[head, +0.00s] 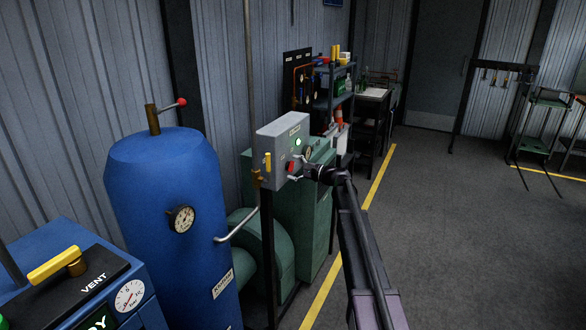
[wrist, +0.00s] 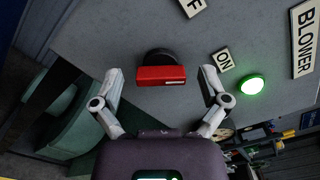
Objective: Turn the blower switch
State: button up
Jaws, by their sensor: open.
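The blower switch (wrist: 161,75) is a red bar handle on a round black base, on the face of a grey control box (head: 272,140). In the wrist view the bar lies level across the picture. An ON label (wrist: 223,61) is at its upper right, and a label partly cut off, ending in F, is above. A BLOWER label (wrist: 304,38) is at the right. In the head view the switch (head: 290,167) shows small and red. My gripper (wrist: 162,83) is open, with one finger on each side of the bar and a gap at both sides.
A green lamp (wrist: 252,84) glows right of the switch. A blue tank (head: 165,190) stands left, a green machine (head: 305,215) behind. Open floor (head: 460,220) lies right.

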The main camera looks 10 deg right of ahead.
jog(key=c, duration=1.2)
jog(key=shift+o, duration=0.2)
jog(key=shift+n, duration=0.5)
jog(key=n, duration=0.2)
jog(key=shift+n, duration=0.3)
jog(key=n, duration=0.3)
jog(key=shift+n, duration=0.3)
jog(key=n, duration=0.3)
jog(key=shift+n, duration=2.3)
